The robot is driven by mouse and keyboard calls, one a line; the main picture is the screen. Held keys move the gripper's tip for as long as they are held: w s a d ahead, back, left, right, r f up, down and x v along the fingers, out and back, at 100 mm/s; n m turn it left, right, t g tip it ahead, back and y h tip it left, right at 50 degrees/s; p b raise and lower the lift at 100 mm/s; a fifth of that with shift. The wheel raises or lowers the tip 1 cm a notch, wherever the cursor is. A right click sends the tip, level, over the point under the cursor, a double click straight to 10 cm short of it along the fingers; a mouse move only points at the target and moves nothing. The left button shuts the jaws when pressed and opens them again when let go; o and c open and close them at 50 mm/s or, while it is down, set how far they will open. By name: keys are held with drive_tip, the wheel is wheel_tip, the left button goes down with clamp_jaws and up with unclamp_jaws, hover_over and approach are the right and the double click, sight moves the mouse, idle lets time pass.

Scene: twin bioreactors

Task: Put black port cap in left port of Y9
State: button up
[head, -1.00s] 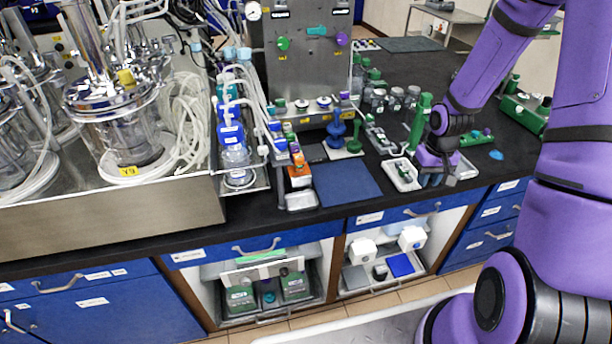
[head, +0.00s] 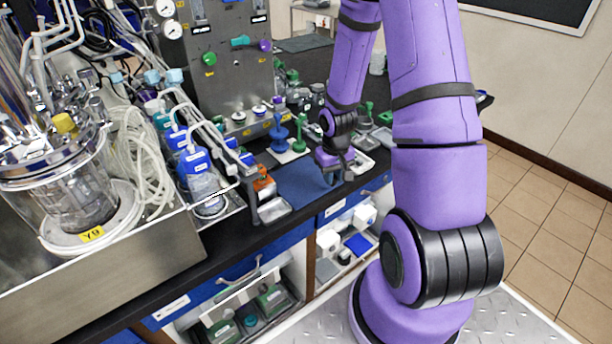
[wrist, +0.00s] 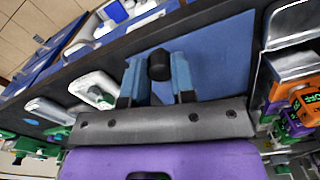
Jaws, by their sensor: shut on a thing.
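The black port cap (wrist: 159,66) is between the blue fingers of my gripper (wrist: 158,80) in the wrist view, held above the blue mat (wrist: 215,50). In the head view my gripper (head: 334,175) hangs over the right part of the mat (head: 300,185), and the cap cannot be made out there. The Y9 vessel (head: 65,190) is a clear glass bioreactor with a steel head plate, on a steel bench at the left, with a yellow Y9 label at its base. My gripper is well to its right. Its left port cannot be told apart among the fittings.
Coiled clear tubing (head: 140,160) and blue-capped bottles (head: 195,165) stand between the vessel and the mat. A steel panel (head: 232,75) with gauges and knobs rises behind. Orange and purple blocks (wrist: 300,105) lie near the mat. White trays (wrist: 92,88) lie on the other side.

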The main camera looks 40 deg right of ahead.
drive_tip(key=w, duration=0.2)
drive_tip(key=w+a, duration=0.1)
drive_tip(key=w, duration=0.2)
drive_tip(key=w+a, duration=0.1)
drive_tip(key=w, duration=0.2)
drive_tip(key=shift+a+f, duration=0.2)
drive_tip(key=shift+f, duration=1.95)
drive_tip(key=shift+f, duration=0.15)
drive_tip(key=o, duration=0.9)
